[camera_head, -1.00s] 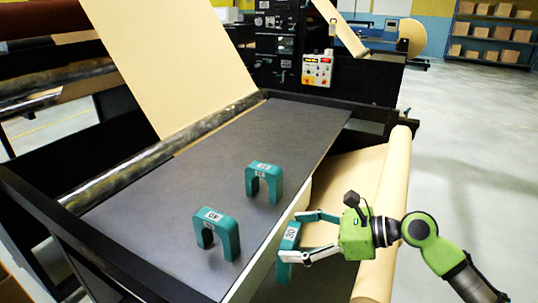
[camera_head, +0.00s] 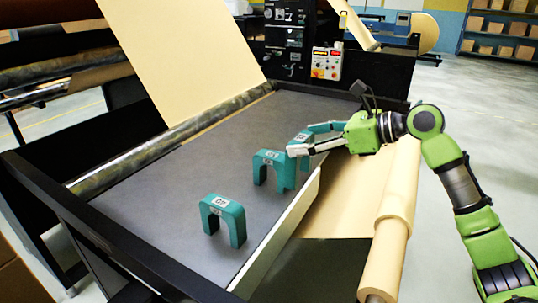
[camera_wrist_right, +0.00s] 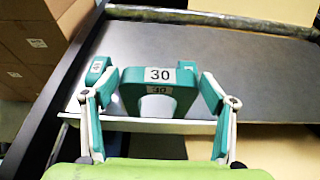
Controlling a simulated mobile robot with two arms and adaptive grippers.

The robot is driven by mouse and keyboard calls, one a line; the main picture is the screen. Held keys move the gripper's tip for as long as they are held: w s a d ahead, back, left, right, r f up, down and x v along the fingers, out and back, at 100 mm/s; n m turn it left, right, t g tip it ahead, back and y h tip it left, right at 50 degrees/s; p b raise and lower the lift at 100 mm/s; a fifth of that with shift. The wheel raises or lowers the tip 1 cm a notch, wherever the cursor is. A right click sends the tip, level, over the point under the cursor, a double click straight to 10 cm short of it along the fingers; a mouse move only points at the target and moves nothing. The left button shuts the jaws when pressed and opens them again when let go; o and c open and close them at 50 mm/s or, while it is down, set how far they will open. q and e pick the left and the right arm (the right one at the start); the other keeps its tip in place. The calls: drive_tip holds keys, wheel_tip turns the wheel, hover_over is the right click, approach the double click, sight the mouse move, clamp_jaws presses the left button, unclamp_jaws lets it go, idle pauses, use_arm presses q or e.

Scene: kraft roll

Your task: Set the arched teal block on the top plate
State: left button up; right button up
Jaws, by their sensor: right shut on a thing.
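My right gripper (camera_head: 312,140) is shut on an arched teal block (camera_head: 300,138), at the right edge of the dark top plate (camera_head: 190,170). In the right wrist view this block (camera_wrist_right: 160,76) carries the label 30 and sits between the two fingers (camera_wrist_right: 158,98), arch opening downward. Two more arched teal blocks stand upright on the plate: a middle one (camera_head: 266,156), partly overlapped by the held block and fingers, and a nearer one (camera_head: 223,208). I cannot tell whether the held block touches the plate or the middle block. My left gripper is not in view.
A kraft paper roll (camera_head: 400,185) runs along the plate's right side, below it. A dark frame rail (camera_head: 75,220) borders the plate's left end. The far part of the plate (camera_head: 280,110) is clear.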

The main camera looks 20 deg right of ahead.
sight(298, 173)
drive_tip(key=w+a+f+p, duration=0.2)
drive_tip(key=w+a+f, duration=0.4)
drive_tip(key=a+f, duration=0.5)
drive_tip(key=shift+a+f+p, duration=0.25)
drive_tip(key=shift+f+p, duration=0.1)
drive_tip(key=shift+f, duration=0.45)
drive_tip(key=o, duration=1.2)
drive_tip(key=shift+f, duration=0.1)
drive_tip(key=b+v, duration=0.1)
drive_tip(key=v, duration=1.1)
drive_tip(key=shift+a+b, duration=0.1)
drive_tip(key=shift+b, duration=0.2)
